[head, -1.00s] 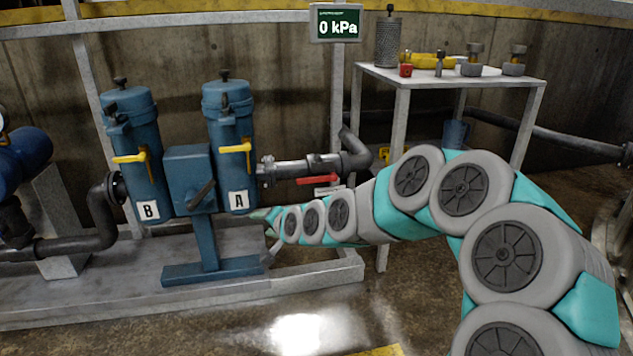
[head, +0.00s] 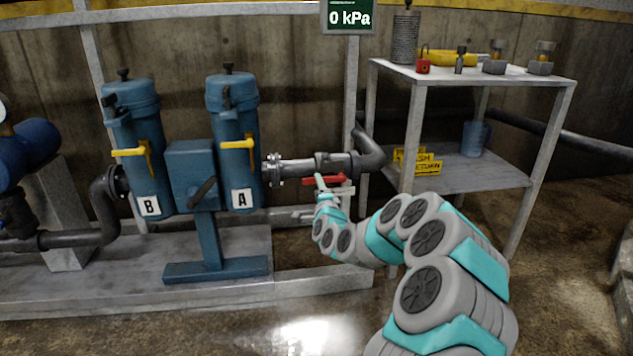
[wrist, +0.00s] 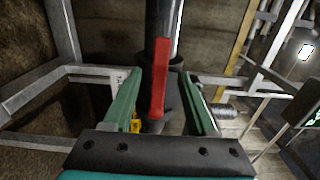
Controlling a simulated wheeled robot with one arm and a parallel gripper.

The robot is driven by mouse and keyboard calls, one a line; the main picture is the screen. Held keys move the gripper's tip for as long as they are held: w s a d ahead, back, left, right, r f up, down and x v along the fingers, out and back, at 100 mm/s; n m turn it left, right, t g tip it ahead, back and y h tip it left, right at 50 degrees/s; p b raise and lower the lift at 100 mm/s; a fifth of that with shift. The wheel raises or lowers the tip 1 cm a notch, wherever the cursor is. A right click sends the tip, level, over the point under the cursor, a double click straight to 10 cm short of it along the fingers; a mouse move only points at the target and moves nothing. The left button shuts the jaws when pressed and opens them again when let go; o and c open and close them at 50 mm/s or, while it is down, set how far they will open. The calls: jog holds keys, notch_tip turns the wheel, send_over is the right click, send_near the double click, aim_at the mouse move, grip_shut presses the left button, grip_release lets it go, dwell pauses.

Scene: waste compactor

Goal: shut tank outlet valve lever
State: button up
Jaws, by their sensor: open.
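The red valve lever (head: 328,180) lies along the dark outlet pipe (head: 306,167) to the right of tank A. In the wrist view the red lever (wrist: 160,78) stands lengthwise in the gap between my two green fingers, with the dark pipe behind it. I cannot tell whether a finger touches the lever.
Blue tanks A (head: 233,145) and B (head: 137,150), each with a yellow lever, stand left of the pipe. A pressure display (head: 348,17) reads 0 kPa. A metal shelf (head: 470,178) with parts stands at the right, near my arm.

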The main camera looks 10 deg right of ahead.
jog(key=shift+w, duration=2.25)
grip_shut()
